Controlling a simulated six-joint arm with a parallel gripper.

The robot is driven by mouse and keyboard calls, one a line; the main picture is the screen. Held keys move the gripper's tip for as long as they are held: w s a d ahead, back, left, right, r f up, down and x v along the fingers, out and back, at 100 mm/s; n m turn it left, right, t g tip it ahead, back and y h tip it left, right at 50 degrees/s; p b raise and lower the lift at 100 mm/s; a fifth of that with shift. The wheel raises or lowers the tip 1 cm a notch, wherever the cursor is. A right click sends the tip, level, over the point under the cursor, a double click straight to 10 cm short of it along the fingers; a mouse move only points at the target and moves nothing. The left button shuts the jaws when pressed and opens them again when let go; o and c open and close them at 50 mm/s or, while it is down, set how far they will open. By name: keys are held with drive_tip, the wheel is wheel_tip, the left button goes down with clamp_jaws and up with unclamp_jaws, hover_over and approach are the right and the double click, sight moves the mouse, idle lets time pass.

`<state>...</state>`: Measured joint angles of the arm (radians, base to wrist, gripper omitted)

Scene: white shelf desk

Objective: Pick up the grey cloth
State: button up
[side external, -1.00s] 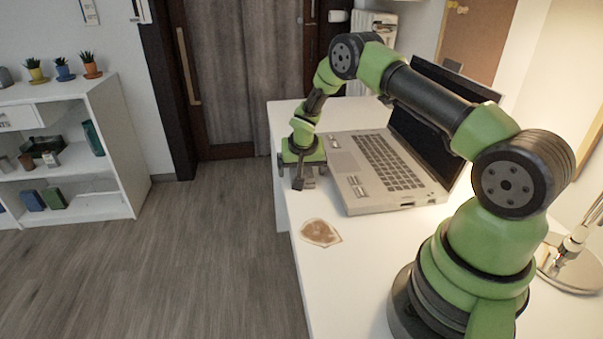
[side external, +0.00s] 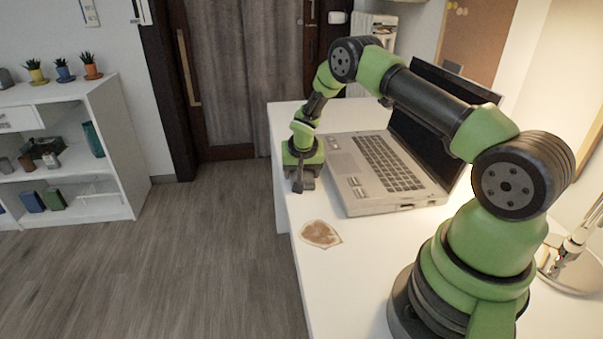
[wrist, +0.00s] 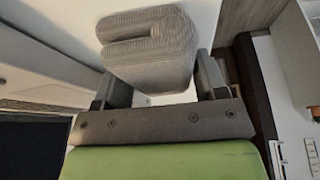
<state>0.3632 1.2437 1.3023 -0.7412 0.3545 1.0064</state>
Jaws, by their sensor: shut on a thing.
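The grey cloth (wrist: 150,48) is a folded, ribbed bundle in the wrist view. It sits between the two fingers of my gripper (wrist: 157,80), which is shut on it. In the side external view my gripper (side external: 303,184) points down low over the left edge of the white desk (side external: 360,275), just left of the laptop. The cloth is mostly hidden by the fingers there, and I cannot tell whether it touches the desk.
An open laptop (side external: 378,172) stands close to the right of my gripper. A brown patterned flat piece (side external: 320,234) lies nearer on the desk. A lamp base (side external: 570,268) is at the right. The front of the desk is mostly clear.

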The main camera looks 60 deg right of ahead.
drive_tip(key=shift+r, duration=0.1)
wheel_tip(320, 180, up, 10)
drive_tip(key=shift+r, duration=0.1)
idle(0.3)
